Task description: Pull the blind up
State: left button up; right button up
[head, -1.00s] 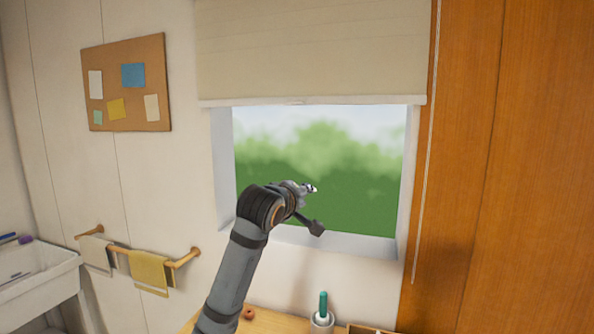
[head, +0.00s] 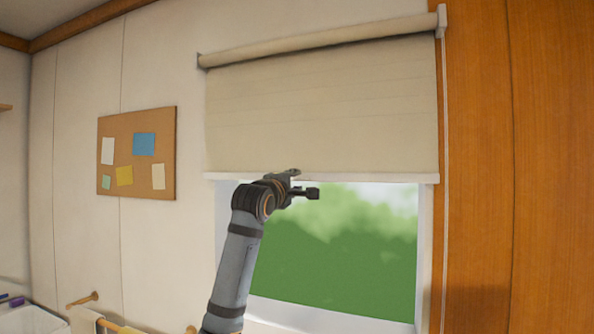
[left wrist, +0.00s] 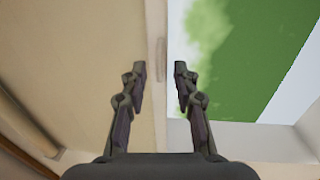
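The beige roller blind (head: 320,115) hangs partly down over the top of the window in the head view, with a pale bottom bar (head: 385,178). My left gripper (head: 303,183) is at the bar's middle, one finger near bar height and the other lower. In the left wrist view the fingers (left wrist: 160,70) are apart, with the bar (left wrist: 156,90) running between them and the blind fabric (left wrist: 80,60) on the left. A small pale tab (left wrist: 162,48) shows on the bar between the fingertips. Contact cannot be told. My right gripper is out of view.
The window (head: 340,265) opens onto green below the bar. A thin cord (head: 445,150) hangs at the right beside the wooden panel (head: 530,160). A corkboard (head: 137,185) with notes is on the left wall. A towel rail (head: 85,300) is at lower left.

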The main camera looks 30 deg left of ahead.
pick_arm(q)
jog(key=shift+x, duration=0.85)
grip_shut()
